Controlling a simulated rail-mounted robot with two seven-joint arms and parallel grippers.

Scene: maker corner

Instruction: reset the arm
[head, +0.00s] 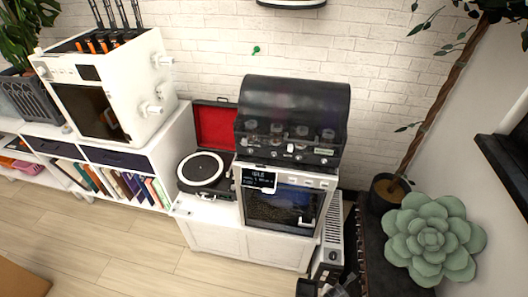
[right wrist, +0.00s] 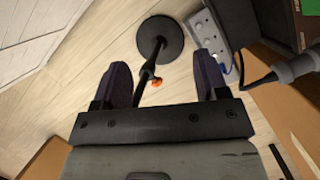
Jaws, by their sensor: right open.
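A record player (head: 203,173) with an open red-lined lid (head: 215,126) sits on a white cabinet in the head view. My left gripper is not in view.
A black-hooded oven (head: 286,190) stands right of the record player. A white printer-like machine (head: 105,90) stands on a bookshelf at left. A green succulent (head: 432,238) and a potted tree (head: 388,190) are at right.

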